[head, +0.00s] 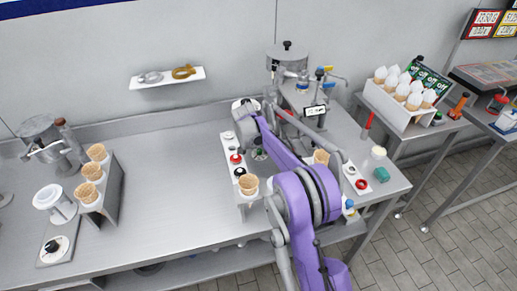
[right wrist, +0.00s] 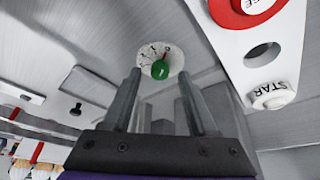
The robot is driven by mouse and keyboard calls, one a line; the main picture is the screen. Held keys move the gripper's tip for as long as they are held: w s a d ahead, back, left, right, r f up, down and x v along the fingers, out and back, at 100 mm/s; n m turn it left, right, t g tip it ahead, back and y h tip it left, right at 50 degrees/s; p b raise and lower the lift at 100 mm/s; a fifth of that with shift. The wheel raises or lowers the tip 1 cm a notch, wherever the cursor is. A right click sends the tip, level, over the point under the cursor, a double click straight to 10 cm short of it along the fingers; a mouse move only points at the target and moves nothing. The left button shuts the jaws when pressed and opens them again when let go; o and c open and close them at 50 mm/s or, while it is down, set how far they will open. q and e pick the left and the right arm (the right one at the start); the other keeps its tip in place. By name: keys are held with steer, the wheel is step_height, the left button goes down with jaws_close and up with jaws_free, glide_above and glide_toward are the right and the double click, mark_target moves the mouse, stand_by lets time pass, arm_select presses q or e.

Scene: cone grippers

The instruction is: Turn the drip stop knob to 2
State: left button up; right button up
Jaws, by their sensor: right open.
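The green knob (right wrist: 160,71) sits on a round white dial (right wrist: 151,56) with small dark marks in the right wrist view. A pale line shows on the knob, but I cannot tell which mark it points to. My right gripper (right wrist: 160,92) is open, with its two fingers on either side below the knob in the picture. The knob is ahead of the gap and not gripped. In the head view a small green spot (head: 259,154) beside my purple right arm seems to be the knob; the fingers are hard to make out there. My left gripper is not seen.
A white button panel (head: 229,147) with a red button (head: 236,158) stands left of the arm. It shows large at the upper right of the wrist view, with a START button (right wrist: 272,96). A waffle cone (head: 248,184) stands near the panel's front. The left counter (head: 170,180) is mostly clear.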

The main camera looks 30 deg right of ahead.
steer(key=shift+w+d+f, duration=0.1)
steer(key=shift+d+f, duration=0.05)
steer(key=shift+f, duration=0.25)
steer(key=shift+c, duration=0.3)
jaws_close()
steer(key=shift+n, duration=0.3)
steer(key=n, duration=0.1)
steer(key=n+t+y+b, duration=0.1)
steer(key=n, duration=0.1)
steer(key=shift+s+d, duration=0.15)
steer(key=shift+s, duration=0.05)
steer(key=shift+n+t+y, duration=0.5)
steer(key=shift+n+y, duration=0.1)
steer(key=shift+n, duration=1.4)
steer(key=shift+n+b, duration=0.3)
